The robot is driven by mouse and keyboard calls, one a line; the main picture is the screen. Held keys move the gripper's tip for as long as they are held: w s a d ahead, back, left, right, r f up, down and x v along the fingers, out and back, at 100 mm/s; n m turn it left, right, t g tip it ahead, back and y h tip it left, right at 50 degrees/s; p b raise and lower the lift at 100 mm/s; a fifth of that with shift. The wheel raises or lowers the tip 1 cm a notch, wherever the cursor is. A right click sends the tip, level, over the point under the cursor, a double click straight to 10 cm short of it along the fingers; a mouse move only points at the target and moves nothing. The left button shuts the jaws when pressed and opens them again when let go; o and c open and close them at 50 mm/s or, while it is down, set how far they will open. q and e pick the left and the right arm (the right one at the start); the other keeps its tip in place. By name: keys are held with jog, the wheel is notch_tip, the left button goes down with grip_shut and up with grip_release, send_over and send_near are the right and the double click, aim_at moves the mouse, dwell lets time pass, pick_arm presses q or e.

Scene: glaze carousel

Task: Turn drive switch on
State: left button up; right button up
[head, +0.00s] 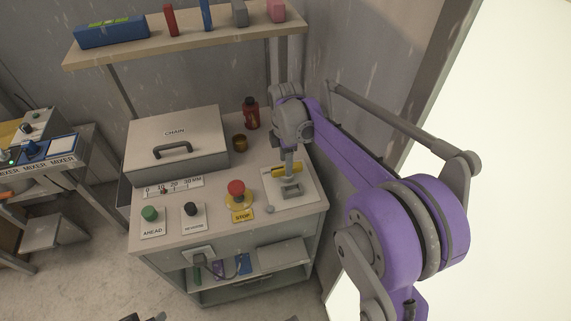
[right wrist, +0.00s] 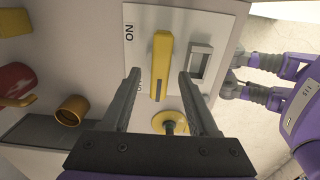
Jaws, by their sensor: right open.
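The drive switch is a yellow lever (right wrist: 162,55) on a pale plate (right wrist: 205,20) at the right end of the cabinet top. In the head view the yellow lever (head: 315,168) is partly hidden behind my gripper. "ON" is printed near the plate's far end in the wrist view; another label is mostly hidden by a finger. My right gripper (head: 290,187) points down over the plate. In the wrist view its open fingers (right wrist: 160,76) lie on either side of the lever, with gaps showing. Contact cannot be told. My left gripper is not in view.
A red STOP button (head: 236,187), green AHEAD button (head: 150,213) and black REVERSE knob (head: 191,209) stand left of the plate. A CHAIN box (head: 200,125), amber jar (head: 240,143) and red bottle (head: 251,113) are behind. A shelf (head: 190,44) hangs above.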

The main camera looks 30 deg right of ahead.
jog(key=shift+f, duration=0.7)
grip_shut()
